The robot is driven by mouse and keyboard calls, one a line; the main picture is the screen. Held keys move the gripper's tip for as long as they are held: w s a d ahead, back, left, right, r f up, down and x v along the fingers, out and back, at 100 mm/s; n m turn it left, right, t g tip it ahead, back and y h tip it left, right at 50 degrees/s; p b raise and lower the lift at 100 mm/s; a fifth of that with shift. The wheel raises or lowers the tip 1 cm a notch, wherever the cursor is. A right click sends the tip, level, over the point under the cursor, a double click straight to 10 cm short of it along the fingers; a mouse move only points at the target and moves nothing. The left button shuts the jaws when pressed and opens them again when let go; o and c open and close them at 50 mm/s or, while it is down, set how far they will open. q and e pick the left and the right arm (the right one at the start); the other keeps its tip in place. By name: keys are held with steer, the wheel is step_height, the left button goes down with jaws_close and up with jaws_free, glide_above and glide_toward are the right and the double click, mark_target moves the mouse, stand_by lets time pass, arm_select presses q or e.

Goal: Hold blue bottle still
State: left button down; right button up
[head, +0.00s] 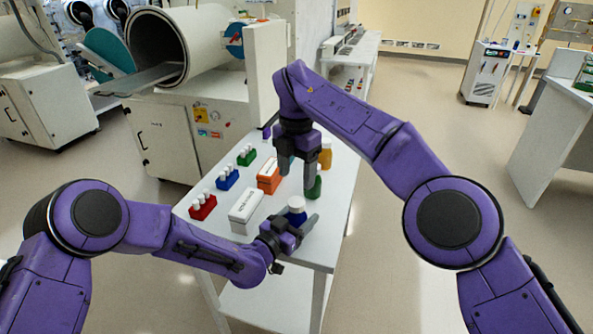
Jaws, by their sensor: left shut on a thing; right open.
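The blue bottle (297,216) stands on the white table near its front right corner, with a pale cap (296,203) on top. My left gripper (299,229) is shut on the blue bottle from the front, its fingers at the bottle's sides. The lower part of the bottle is partly hidden by the fingers. My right gripper (298,182) is open and points down above the table, behind the blue bottle. A green bottle (314,187) shows beside its right finger, partly hidden; I cannot tell whether they touch.
On the table (196,226) are a red rack (203,211), a blue rack (228,182), a green rack (246,158), a white box (246,208), an orange box (268,181) and an orange bottle (325,155). A glovebox (200,50) stands behind.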

mark_target(296, 201)
arm_select(q)
steer(key=shift+f, duration=0.15)
arm_select(e)
steer(key=m, duration=1.3)
arm_select(q)
steer(key=shift+s, duration=0.1)
arm_select(e)
steer(key=shift+f+m, duration=0.25)
steer(key=shift+m, duration=0.05)
step_height(296, 201, down, 8)
steer(key=shift+r, duration=0.2)
